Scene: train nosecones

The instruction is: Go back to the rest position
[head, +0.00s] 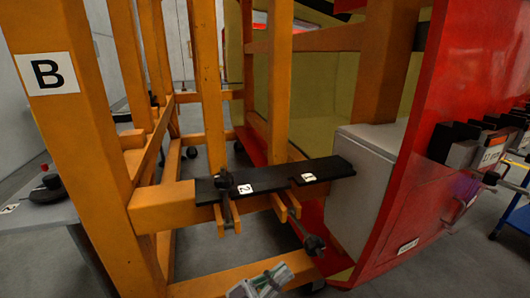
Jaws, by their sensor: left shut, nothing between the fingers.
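My left gripper (270,280) shows at the bottom edge of the head view, partly cut off. It is grey and shut, with nothing held. It is below and in front of a black shelf plate (275,177) on an orange wooden frame, apart from it. Two dark tools hang at the plate: one (228,190) by label 2, and one (314,244) with its dark end low, below label 1. My right gripper is not in view.
An orange frame post (65,120) with a B sign stands close on the left. A red train nosecone (460,70) and a grey box (365,180) are on the right. A grey table (40,215) stands at left. Bare floor shows between the frame beams.

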